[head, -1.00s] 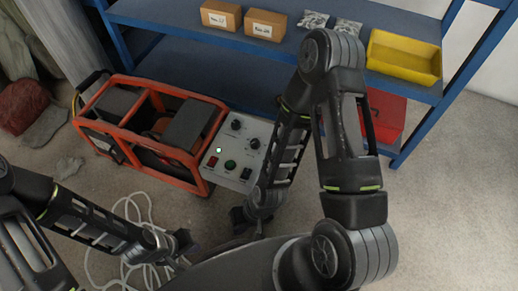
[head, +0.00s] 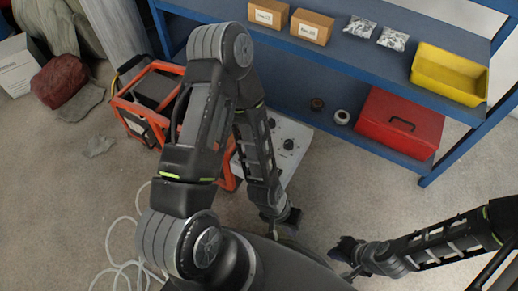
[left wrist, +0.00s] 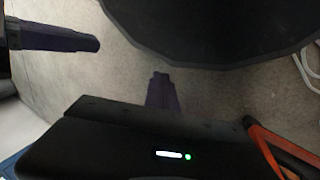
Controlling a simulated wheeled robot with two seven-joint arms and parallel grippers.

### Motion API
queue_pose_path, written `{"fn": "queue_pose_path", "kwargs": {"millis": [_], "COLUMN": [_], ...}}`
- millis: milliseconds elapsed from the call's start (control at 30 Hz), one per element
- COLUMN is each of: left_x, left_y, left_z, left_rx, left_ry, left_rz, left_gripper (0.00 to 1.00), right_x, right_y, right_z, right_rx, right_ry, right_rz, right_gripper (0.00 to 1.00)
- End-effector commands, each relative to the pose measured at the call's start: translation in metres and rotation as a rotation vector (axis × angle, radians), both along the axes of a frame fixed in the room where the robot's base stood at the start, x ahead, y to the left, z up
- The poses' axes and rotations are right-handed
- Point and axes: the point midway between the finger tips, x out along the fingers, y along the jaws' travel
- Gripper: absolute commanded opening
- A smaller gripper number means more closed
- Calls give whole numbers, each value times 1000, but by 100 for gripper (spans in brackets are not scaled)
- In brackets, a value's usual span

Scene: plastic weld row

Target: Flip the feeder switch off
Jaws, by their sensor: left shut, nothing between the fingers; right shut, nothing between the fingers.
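The grey control box (head: 296,129) sits at the right end of the orange-framed machine in the head view. Two black knobs (head: 288,144) show on its panel. My left arm crosses the rest of the panel, so the feeder switch cannot be seen. My left gripper (head: 286,218) is shut and empty, low over the floor just in front of the box. My right gripper (head: 345,250) is shut and empty, further right and apart from the box. The left wrist view shows dark purple fingers over the floor, but no switch.
The orange-framed machine (head: 126,104) is partly behind my left arm; its frame edge also enters the left wrist view (left wrist: 285,150). A blue shelf (head: 345,60) behind holds boxes, a yellow bin (head: 450,73) and a red case (head: 400,122). White cable (head: 112,240) lies at left.

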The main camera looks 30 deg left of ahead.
Motion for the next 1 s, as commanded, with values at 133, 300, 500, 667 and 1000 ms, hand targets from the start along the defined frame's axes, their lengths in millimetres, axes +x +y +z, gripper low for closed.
{"fn": "queue_pose_path", "kwargs": {"millis": [133, 300, 500, 667, 1000], "left_x": [0, 6, 48, 98, 129], "left_y": [0, 9, 86, 174, 248], "left_z": [0, 3, 33, 100, 183], "left_rx": [0, 19, 149, 225, 166], "left_ry": [0, 7, 83, 140, 211], "left_rz": [0, 31, 349, 846, 1437], "left_gripper": [0, 0, 0, 0, 0], "right_x": [0, 0, 0, 0, 0], "right_y": [0, 0, 0, 0, 0], "right_z": [0, 3, 25, 49, 64], "right_rx": [0, 0, 0, 0, 0], "right_ry": [0, 0, 0, -1, -1], "right_rz": [0, 0, 1, 2, 3], "right_gripper": [0, 0, 0, 0, 0]}}
